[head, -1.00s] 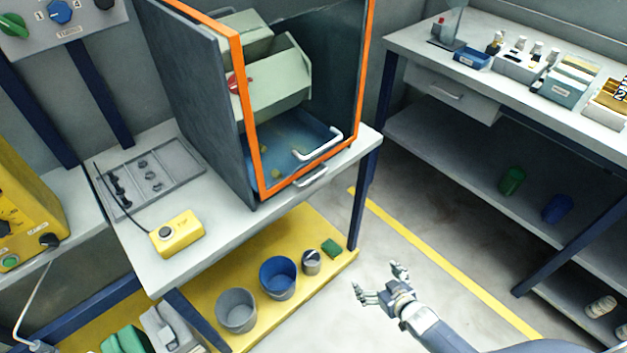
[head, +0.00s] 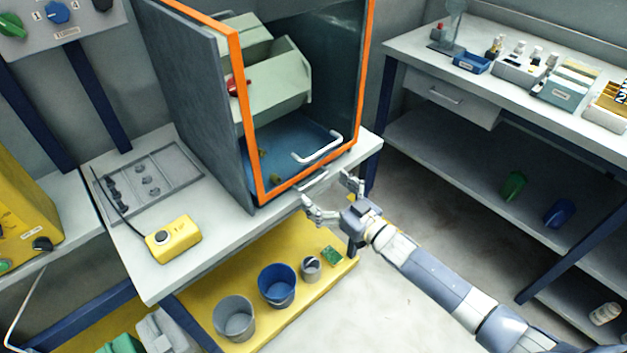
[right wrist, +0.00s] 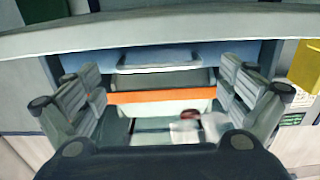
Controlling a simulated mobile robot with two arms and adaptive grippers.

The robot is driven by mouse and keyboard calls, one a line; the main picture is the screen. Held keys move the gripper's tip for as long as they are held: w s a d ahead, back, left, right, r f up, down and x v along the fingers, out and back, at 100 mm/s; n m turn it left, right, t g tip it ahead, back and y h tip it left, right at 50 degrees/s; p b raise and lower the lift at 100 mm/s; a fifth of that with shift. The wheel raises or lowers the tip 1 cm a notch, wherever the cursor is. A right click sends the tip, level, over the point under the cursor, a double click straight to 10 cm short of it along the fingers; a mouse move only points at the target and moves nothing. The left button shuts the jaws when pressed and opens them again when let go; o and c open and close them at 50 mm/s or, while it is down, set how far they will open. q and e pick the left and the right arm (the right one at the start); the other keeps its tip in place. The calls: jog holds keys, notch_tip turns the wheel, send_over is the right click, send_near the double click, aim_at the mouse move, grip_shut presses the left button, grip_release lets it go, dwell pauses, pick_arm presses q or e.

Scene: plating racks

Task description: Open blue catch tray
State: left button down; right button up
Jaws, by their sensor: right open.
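The blue catch tray (head: 285,138) lies low inside the orange-framed cabinet (head: 236,110) on the left bench. A white bar handle (head: 320,150) stands at the tray's front right. My right gripper (head: 331,190) is open and empty, just outside the cabinet's front at the bench edge, below and in front of that handle. Its fingers cover part of a second small handle (head: 314,181) at the bench front. In the right wrist view, the open fingers (right wrist: 160,92) flank an orange strip and a blue surface with a pale bar. My left gripper is not in view.
Pale green bins (head: 275,80) stand above the tray in the cabinet. A yellow control box (head: 174,239) sits on the bench. A blue bucket (head: 277,285) and a grey bucket (head: 234,318) stand on the yellow lower shelf. The floor between the benches is clear.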

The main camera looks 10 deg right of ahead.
aim_at(314, 180)
jog(key=shift+x, duration=2.15)
jog(key=c, duration=1.3)
jog(key=shift+d, duration=0.1)
jog(key=shift+c, duration=0.3)
